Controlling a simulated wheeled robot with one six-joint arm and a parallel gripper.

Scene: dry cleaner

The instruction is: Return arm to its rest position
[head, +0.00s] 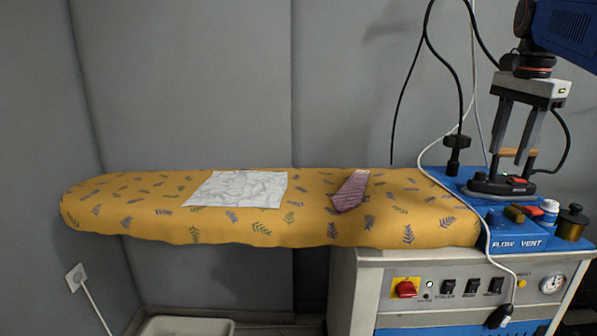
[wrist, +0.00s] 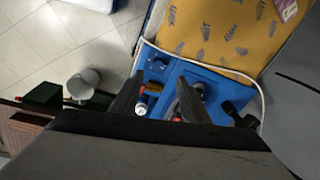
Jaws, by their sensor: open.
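My gripper (head: 511,160) is at the right in the head view, pointing down over the blue top of the ironing station. Its two fingers are spread apart. The iron (head: 496,187), with a wooden handle (head: 518,153), stands on the blue top, and its handle shows at the fingertips. I cannot tell whether the fingers touch it. In the wrist view my gripper (wrist: 158,100) has its fingers apart over the blue top, with a white bottle (wrist: 141,108) seen between them.
A yellow ironing board (head: 130,205) holds a marbled white cloth (head: 240,189) and a purple tie (head: 351,191). A brass pot (head: 572,222) and small items crowd the blue top's right side. Cables hang by the arm. A grey bin (wrist: 82,83) stands on the floor.

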